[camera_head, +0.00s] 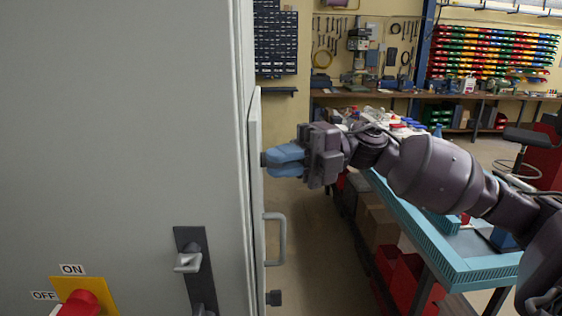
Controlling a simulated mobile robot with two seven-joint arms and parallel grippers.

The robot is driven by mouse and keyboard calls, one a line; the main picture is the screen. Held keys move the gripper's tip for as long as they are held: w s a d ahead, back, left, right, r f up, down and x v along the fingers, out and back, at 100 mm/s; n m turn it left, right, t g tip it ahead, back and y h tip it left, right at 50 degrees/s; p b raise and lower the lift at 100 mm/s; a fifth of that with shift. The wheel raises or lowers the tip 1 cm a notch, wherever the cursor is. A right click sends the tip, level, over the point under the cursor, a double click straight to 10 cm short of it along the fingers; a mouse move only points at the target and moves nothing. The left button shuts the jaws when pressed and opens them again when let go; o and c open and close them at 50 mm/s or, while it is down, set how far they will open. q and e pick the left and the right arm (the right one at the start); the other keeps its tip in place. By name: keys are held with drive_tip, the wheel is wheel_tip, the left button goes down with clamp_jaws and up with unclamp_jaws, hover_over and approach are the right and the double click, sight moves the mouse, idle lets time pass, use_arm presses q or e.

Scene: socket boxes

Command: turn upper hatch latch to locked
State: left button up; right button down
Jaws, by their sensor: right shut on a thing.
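A grey cabinet (120,120) fills the left of the head view. Its hatch (255,200) is seen almost edge-on on the cabinet's right side, with a grey handle (280,240) on it. The upper hatch latch (264,159) is a small dark knob above the handle, mostly hidden by my fingers. My right gripper (275,160), with blue fingers, reaches in from the right and is shut on this latch. Whether the latch is turned to locked cannot be told. The lower latch (274,298) is a dark knob below the handle. My left gripper is not in view.
The cabinet front has a red switch (80,303) on a yellow plate with ON and OFF labels, and a dark handle plate (193,265). A blue workbench (470,268) stands at the right under my arm. Floor shows between the cabinet and bench.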

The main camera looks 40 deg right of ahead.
idle(0.4)
drive_tip(key=c, duration=1.2)
unclamp_jaws()
drive_tip(key=shift+o, duration=0.2)
drive_tip(key=shift+d, duration=0.15)
drive_tip(key=s+d, duration=0.1)
drive_tip(key=d, duration=0.9)
drive_tip(key=shift+s+d+b, duration=0.25)
drive_tip(key=shift+s+b, duration=0.1)
drive_tip(key=shift+b, duration=0.05)
